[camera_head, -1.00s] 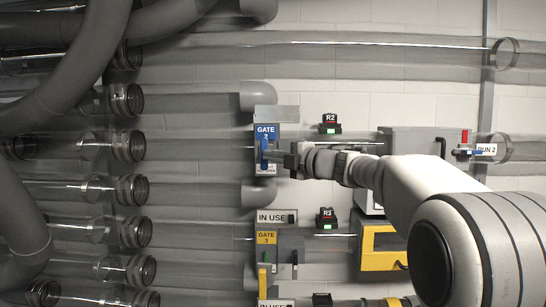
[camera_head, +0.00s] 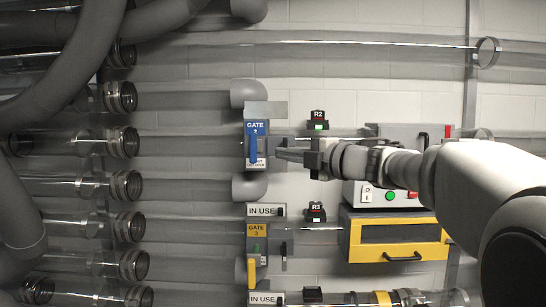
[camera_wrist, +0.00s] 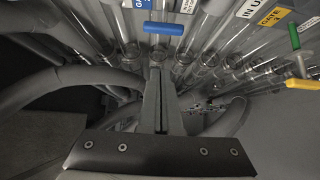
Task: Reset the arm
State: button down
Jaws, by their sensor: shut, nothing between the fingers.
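My gripper (camera_head: 283,155) is shut and empty, its fingers pointing left toward the blue gate 2 panel (camera_head: 257,130). In the head view the fingertips end just right of the panel's lower part, and I cannot tell the exact gap. In the wrist view the closed fingers (camera_wrist: 159,100) point up the picture, with a blue handle (camera_wrist: 163,28) just beyond their tips. My white arm reaches in from the right and hides part of the wall equipment.
Below is the yellow gate 3 panel (camera_head: 257,245) with its lever. A yellow-framed box (camera_head: 395,237) and a box with a green button (camera_head: 390,195) sit under my arm. Open clear tubes (camera_head: 125,142) and thick grey hoses (camera_head: 85,60) fill the left.

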jog(key=s+d+r+m+t+h, duration=0.1)
jog(key=s+d+m+t+h, duration=0.4)
jog(key=d+m+h, duration=0.55)
jog(key=s+d+f+m+g+h, duration=0.3)
jog(key=s+d+f+m+h, duration=0.1)
jog(key=s+f+m, duration=0.45)
jog(key=s+a+f+m+g+y, duration=0.2)
jog(key=s+a+f+m+g, duration=0.2)
jog(key=s+f, duration=1.7)
jog(key=m+g, duration=0.3)
jog(key=g, duration=0.2)
jog(key=shift+s+a+f+m+g, duration=0.15)
jog(key=shift+s+a+m+g, duration=0.05)
jog(key=shift+s+m+g, duration=0.1)
